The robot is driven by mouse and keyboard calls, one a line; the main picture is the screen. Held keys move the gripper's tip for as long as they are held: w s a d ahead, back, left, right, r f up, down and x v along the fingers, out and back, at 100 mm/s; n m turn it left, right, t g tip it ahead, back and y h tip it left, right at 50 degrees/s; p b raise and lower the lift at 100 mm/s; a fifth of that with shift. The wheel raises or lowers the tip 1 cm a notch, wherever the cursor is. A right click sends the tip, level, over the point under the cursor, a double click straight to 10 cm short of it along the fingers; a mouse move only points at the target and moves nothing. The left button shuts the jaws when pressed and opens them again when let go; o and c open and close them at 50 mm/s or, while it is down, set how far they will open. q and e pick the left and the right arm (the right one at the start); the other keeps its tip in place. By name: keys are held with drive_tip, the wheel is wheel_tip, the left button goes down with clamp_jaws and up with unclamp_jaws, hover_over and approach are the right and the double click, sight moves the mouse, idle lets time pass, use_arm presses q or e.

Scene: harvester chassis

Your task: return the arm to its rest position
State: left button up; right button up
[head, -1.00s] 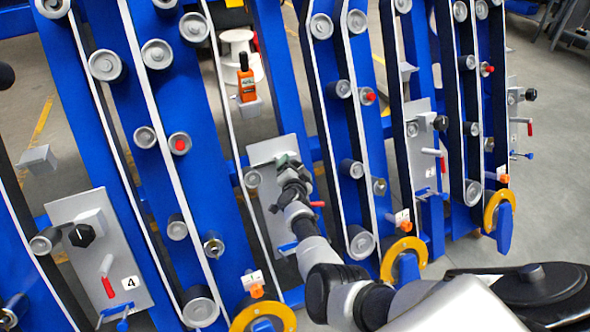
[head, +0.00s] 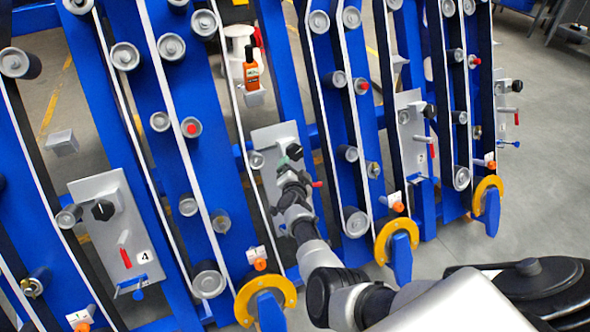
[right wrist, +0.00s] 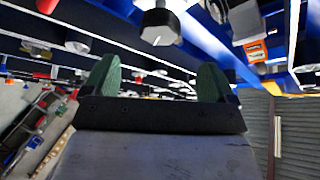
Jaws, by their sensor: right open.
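My right arm (head: 325,280) comes in from the lower right in the head view and reaches toward a grey panel on the blue chassis. My right gripper (head: 292,158) is in front of that panel (head: 268,137), which it partly hides. In the right wrist view the two green fingertips (right wrist: 158,82) stand wide apart with nothing between them. A dark knob with a pale face (right wrist: 160,27) is beyond the fingers, near the top of that view. A red lever (head: 317,184) shows just right of the gripper in the head view. My left gripper is not in view.
Blue chassis rails (head: 160,100) with rollers and belts fill the left and middle. A second grey panel (head: 110,205) marked 4 is at left. An orange bottle (head: 251,72) stands on a small ledge. Yellow rings (head: 397,240) sit low on the rails. Grey floor (head: 540,130) is open at right.

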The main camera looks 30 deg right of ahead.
drive_tip(key=s+a+f+n+g+y+p, duration=0.1)
drive_tip(key=s+a+f+n+g+y, duration=0.3)
drive_tip(key=s+f, duration=0.8)
drive_tip(key=s+a+f+n+g+y, duration=0.1)
drive_tip(key=s+a+f+n+y, duration=0.35)
drive_tip(key=s+f, duration=0.75)
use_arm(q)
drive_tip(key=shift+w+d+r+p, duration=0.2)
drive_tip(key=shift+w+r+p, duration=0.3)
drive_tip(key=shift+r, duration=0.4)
use_arm(e)
drive_tip(key=s+f+n+g, duration=0.2)
drive_tip(key=s+f, duration=0.1)
drive_tip(key=s, duration=0.8)
drive_tip(key=s+f+n+g, duration=0.3)
drive_tip(key=s+f, duration=0.1)
drive_tip(key=s, duration=0.8)
drive_tip(key=s+f+n+g, duration=0.3)
drive_tip(key=s, duration=0.9)
drive_tip(key=shift+f+h, duration=0.4)
drive_tip(key=shift+h, duration=0.05)
